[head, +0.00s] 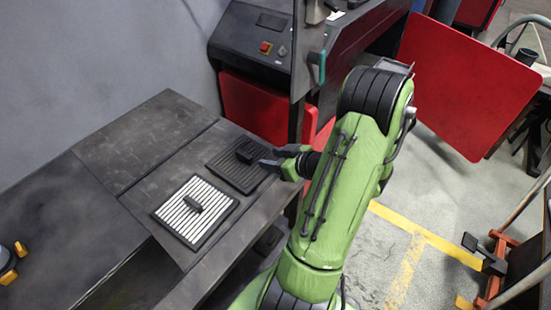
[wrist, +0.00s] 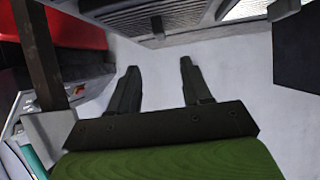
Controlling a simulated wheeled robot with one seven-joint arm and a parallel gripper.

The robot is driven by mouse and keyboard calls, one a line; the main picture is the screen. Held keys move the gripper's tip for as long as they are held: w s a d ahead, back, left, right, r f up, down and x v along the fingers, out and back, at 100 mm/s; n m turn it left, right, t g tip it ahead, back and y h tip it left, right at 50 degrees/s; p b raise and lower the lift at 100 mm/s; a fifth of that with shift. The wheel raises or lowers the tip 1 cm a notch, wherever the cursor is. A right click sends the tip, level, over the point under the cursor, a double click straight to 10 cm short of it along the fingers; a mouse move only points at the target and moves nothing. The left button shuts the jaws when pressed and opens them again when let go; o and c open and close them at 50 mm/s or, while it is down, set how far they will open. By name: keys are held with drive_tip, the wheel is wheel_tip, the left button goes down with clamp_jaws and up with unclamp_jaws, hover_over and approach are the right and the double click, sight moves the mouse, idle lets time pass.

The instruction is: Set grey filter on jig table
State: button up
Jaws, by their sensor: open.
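A dark grey ribbed filter (head: 232,176) with a black block handle (head: 247,151) lies flat on the dark table (head: 140,135), near its right end. A white-striped filter (head: 215,228) in a black frame, with a dark handle (head: 195,203), lies to its lower left. My gripper (head: 268,158) is open and empty, just right of the dark grey filter's handle. In the wrist view my open gripper (wrist: 158,65) has nothing between its fingers. The dark grey filter (wrist: 180,14) and its handle (wrist: 157,27) show beyond the fingertips at the top edge. I cannot tell whether the fingers touch anything.
A black machine console (head: 255,45) with a red button stands behind the table, above a red panel (head: 250,108). A vertical post rises close to my gripper. A large red panel (head: 465,80) stands at the right. The table's left part is mostly bare.

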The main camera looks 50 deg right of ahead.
drive_tip(key=w+a+r+n+g+y, duration=0.1)
drive_tip(key=a+r+n+g+y, duration=0.15)
drive_tip(key=a, duration=0.65)
drive_tip(key=w+a+r+n+g+y, duration=0.1)
drive_tip(key=w+a+r+n+g, duration=0.2)
drive_tip(key=a, duration=0.6)
drive_tip(key=s+a+r+m+h, duration=0.1)
drive_tip(key=s+a+r+m, duration=0.1)
drive_tip(key=s+a+r, duration=0.2)
drive_tip(key=s+a+r+m+g+h, duration=0.1)
drive_tip(key=s+a+r+m+h, duration=0.1)
drive_tip(key=s, duration=0.7)
wheel_tip(320, 180, up, 3)
drive_tip(key=shift+s+a+r+m, duration=0.1)
drive_tip(key=shift+s+a+m, duration=0.15)
drive_tip(key=shift+a+m, duration=0.7)
drive_tip(key=shift+a+r+n+p, duration=0.25)
drive_tip(key=shift+r+n+p, duration=0.05)
drive_tip(key=shift+r+p, duration=0.35)
